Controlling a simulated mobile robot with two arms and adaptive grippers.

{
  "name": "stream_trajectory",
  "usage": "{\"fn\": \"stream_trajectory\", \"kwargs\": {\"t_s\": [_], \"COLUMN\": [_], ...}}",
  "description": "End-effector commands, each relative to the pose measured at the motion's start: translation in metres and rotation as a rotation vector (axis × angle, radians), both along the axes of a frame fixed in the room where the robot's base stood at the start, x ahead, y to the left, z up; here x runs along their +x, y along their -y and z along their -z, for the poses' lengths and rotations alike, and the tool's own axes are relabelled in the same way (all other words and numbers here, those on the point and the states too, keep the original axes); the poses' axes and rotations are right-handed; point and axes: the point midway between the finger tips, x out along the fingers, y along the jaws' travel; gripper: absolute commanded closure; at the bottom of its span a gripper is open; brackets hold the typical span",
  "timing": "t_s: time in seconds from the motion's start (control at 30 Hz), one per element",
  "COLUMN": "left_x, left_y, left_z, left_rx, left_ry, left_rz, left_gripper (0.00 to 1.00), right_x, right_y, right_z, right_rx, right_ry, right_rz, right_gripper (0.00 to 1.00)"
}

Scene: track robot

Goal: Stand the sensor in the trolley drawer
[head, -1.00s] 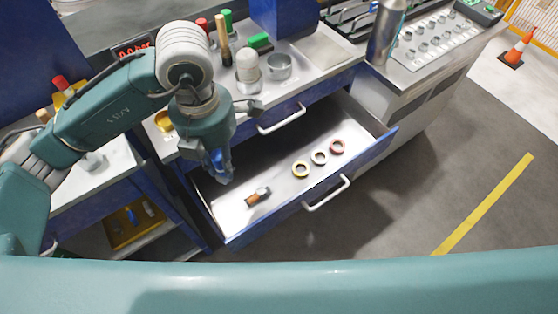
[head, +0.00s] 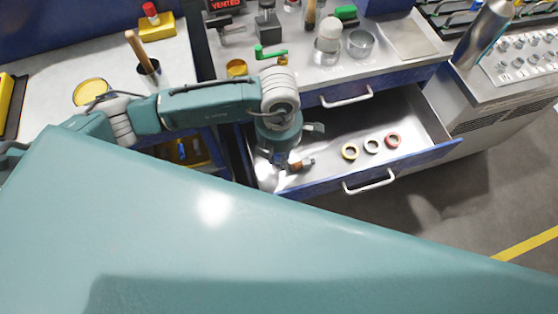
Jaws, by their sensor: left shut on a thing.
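The sensor (head: 302,164), a small dark cylinder with an orange-brown band, is at the left part of the open trolley drawer (head: 335,128). It lies on its side, close to the drawer floor. My left gripper (head: 282,161) reaches down into the drawer and is shut on the sensor at its left end; the fingers and wrist hide that end. Whether the sensor touches the drawer floor cannot be told. My right gripper is not in view.
Yellow, grey and red rings (head: 372,146) lie in the drawer, right of the sensor. The worktop above holds a white-topped jar (head: 329,38), a metal cup (head: 361,43) and a green-handled valve (head: 268,52).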

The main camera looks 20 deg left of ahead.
Motion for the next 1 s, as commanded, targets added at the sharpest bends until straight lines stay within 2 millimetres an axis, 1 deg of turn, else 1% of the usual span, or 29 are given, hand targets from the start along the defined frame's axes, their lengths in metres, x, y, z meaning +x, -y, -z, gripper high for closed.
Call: {"fn": "stream_trajectory", "kwargs": {"t_s": [0.13, 0.27, 0.53, 0.67, 0.7, 0.77, 0.8, 1.0], "left_x": [-0.002, -0.001, 0.0, 0.0, 0.0, 0.0, -0.001, -0.001], "left_y": [0.0, 0.0, 0.0, 0.0, 0.0, 0.0, 0.0, 0.0], "left_z": [0.023, 0.037, 0.039, 0.044, 0.043, 0.042, 0.042, 0.042], "left_rx": [0.001, 0.0, 0.0, 0.0, 0.0, 0.001, 0.001, 0.001], "left_ry": [-0.004, -0.001, 0.0, 0.0, 0.0, -0.001, -0.001, -0.001], "left_rz": [-0.001, 0.0, 0.001, 0.001, 0.001, 0.001, 0.001, 0.0], "left_gripper": [1.0, 1.0, 1.0, 1.0, 0.75, 0.63, 0.6, 0.6], "right_x": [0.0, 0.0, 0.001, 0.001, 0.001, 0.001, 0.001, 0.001], "right_y": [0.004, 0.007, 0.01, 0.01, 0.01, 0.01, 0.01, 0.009], "right_z": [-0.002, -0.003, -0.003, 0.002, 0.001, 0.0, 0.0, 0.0], "right_rx": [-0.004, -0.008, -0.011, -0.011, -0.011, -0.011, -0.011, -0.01], "right_ry": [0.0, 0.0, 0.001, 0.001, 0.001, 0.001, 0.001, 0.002], "right_rz": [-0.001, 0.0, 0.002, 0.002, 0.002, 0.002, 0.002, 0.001], "right_gripper": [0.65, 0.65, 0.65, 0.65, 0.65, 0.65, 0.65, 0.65]}}
